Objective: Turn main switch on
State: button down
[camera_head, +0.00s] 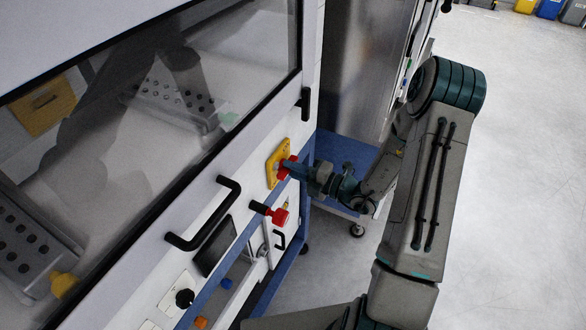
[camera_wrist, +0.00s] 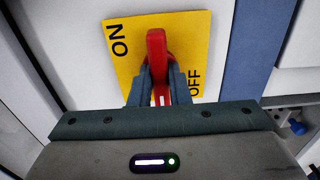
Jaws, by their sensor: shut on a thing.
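The main switch is a red handle (camera_wrist: 156,45) on a yellow plate (camera_wrist: 199,28) in the wrist view. The plate reads ON at upper left and OFF at lower right. The handle stands upright in that view, between the two words. My gripper (camera_wrist: 160,88) has one finger on each side of the handle and is shut on it. In the head view, my gripper (camera_head: 288,169) reaches from the right to the yellow plate (camera_head: 272,170) on the machine's front. There the fingers and wrist hide most of the red handle.
A red knob (camera_head: 280,216) sits just below the switch. A black bar handle (camera_head: 205,215) and a smaller black handle (camera_head: 305,102) project from the front panel nearby. A steel cabinet (camera_head: 355,70) stands behind. Open floor (camera_head: 510,190) lies to the right.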

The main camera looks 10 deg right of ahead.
jog(key=shift+d+m+p, duration=0.1)
jog(key=shift+m+p, duration=2.75)
jog(key=shift+m, duration=1.75)
jog(key=m, duration=0.8)
jog(key=shift+m, duration=0.3)
jog(key=c, duration=1.3)
grip_release()
